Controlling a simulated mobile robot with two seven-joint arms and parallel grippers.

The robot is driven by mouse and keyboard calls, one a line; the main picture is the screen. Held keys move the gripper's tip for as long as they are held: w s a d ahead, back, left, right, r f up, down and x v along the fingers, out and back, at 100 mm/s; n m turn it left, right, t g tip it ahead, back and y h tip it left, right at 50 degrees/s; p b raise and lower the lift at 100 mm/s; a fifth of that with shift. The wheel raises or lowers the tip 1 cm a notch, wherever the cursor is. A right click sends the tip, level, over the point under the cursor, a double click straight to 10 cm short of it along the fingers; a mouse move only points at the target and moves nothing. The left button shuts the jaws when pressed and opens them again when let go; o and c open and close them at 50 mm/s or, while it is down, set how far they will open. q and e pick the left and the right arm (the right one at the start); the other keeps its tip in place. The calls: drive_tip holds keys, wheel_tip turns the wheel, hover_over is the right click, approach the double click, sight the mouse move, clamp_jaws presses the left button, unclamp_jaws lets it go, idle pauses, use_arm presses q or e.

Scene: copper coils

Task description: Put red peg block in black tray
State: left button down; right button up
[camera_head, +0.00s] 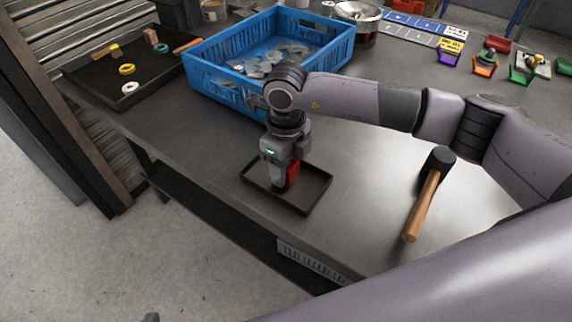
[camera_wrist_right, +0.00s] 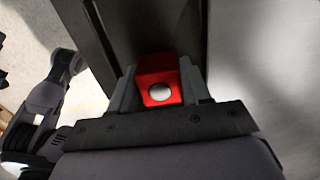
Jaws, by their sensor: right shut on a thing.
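The red peg block (camera_head: 292,173) is between the fingers of my right gripper (camera_head: 282,178), which is shut on it. In the right wrist view the red block (camera_wrist_right: 158,78) has a round pale peg end facing the camera, with a finger on each side. The gripper points down over the small black tray (camera_head: 309,206) near the table's front edge. The block is inside the tray's outline; I cannot tell whether it touches the tray floor. The tray rim (camera_wrist_right: 97,45) also shows in the wrist view. My left gripper is not seen.
A blue crate (camera_head: 222,80) with metal pieces stands behind the tray. A mallet (camera_head: 425,200) with a wooden handle lies to the right. A dark tray (camera_head: 108,89) with small coloured parts is at the far left. Small coloured bins (camera_head: 485,66) stand at the back right.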

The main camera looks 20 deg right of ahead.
drive_tip(key=shift+f, duration=0.1)
drive_tip(key=o, duration=1.1)
drive_tip(key=shift+c, duration=0.2)
drive_tip(key=shift+r+p, duration=2)
drive_tip(key=shift+r, duration=1.5)
drive_tip(key=shift+s+f, duration=0.1)
